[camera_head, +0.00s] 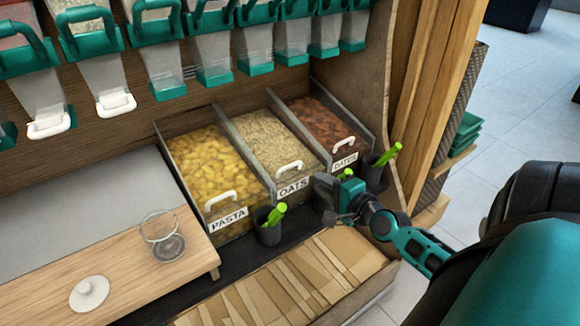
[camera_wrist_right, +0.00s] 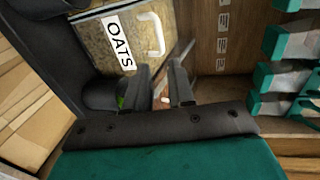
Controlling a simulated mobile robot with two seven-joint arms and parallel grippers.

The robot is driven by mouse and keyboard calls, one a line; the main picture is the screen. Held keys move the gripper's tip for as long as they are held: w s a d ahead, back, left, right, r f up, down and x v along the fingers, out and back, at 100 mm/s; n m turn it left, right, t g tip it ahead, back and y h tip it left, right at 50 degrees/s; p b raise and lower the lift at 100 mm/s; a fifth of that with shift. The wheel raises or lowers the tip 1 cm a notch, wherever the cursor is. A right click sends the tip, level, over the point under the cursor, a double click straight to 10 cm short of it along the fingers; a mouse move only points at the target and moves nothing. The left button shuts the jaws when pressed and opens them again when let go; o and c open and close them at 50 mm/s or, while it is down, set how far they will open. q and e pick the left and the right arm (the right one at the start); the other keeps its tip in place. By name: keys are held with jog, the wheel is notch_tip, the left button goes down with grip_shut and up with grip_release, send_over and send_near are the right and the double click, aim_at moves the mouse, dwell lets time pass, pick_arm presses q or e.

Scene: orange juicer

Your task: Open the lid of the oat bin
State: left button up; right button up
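The oat bin (camera_head: 262,139) stands between the pasta bin and the dates bin, with its clear lid down over the oats. Its white lid handle (camera_head: 289,167) is at the front edge, above the OATS label (camera_head: 293,187). My right gripper (camera_head: 326,190) is in front of the bins, just right of the label and apart from the handle. In the right wrist view its two fingers (camera_wrist_right: 160,78) are spread with a gap between them. The OATS label (camera_wrist_right: 119,43) and white handle (camera_wrist_right: 153,34) show beyond the fingers there. My left gripper is not in view.
The pasta bin (camera_head: 206,167) is to the left and the dates bin (camera_head: 318,120) to the right. Dark cups with green-handled scoops stand in front, one (camera_head: 268,228) left of my gripper. A wooden board (camera_head: 130,271) holds a glass jar (camera_head: 162,236). Dispensers hang above.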

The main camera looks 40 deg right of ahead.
aim_at(293, 166)
jog(key=shift+b+x, duration=1.1)
jog(key=shift+x, duration=4.7)
grip_shut()
